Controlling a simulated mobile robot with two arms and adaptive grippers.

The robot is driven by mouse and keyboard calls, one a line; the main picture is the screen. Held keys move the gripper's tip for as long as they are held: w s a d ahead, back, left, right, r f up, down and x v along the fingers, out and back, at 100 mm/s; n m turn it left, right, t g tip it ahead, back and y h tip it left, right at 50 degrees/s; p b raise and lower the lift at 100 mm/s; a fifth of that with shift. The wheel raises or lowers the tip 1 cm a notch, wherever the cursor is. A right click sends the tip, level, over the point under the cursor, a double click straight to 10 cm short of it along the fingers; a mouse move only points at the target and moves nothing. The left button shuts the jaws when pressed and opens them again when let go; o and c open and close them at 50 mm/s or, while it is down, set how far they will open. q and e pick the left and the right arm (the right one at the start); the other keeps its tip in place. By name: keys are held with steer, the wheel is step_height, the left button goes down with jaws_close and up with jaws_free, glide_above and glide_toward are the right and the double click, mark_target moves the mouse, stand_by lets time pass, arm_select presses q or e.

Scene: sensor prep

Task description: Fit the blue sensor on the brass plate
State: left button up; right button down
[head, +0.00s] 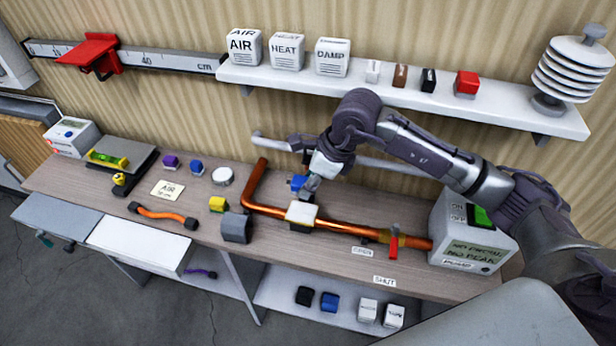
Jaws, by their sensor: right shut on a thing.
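My right gripper (310,185) reaches in from the right over the bench. It is shut on a small blue block (298,182), which looks like the blue sensor, and holds it just behind and above the copper pipe. Its fingers partly hide the block. A pale, cream-topped plate (301,212) sits on the pipe just in front of and below the held block; the two look apart. I cannot tell whether this is the brass plate. Another small blue block (197,167) stands on the bench to the left. My left gripper is not in view.
The copper pipe (262,209) runs right past a red-handled valve (394,242) to a white pump box (470,240). A wall shelf (400,92) with boxes hangs above.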

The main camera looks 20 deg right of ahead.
steer(key=shift+f+b, duration=0.3)
steer(key=shift+f, duration=0.4)
steer(key=b, duration=0.3)
glide_above(304, 213)
steer(key=d, duration=0.1)
steer(key=f, duration=0.4)
steer(key=shift+s+f, duration=0.2)
steer(key=shift+s, duration=0.15)
steer(key=shift+f+b, duration=0.75)
steer(key=shift+b, duration=0.1)
steer(key=shift+b, duration=0.55)
steer(key=shift+f+b, duration=0.55)
steer(key=shift+b, duration=0.05)
steer(key=c, duration=0.7)
jaws_free()
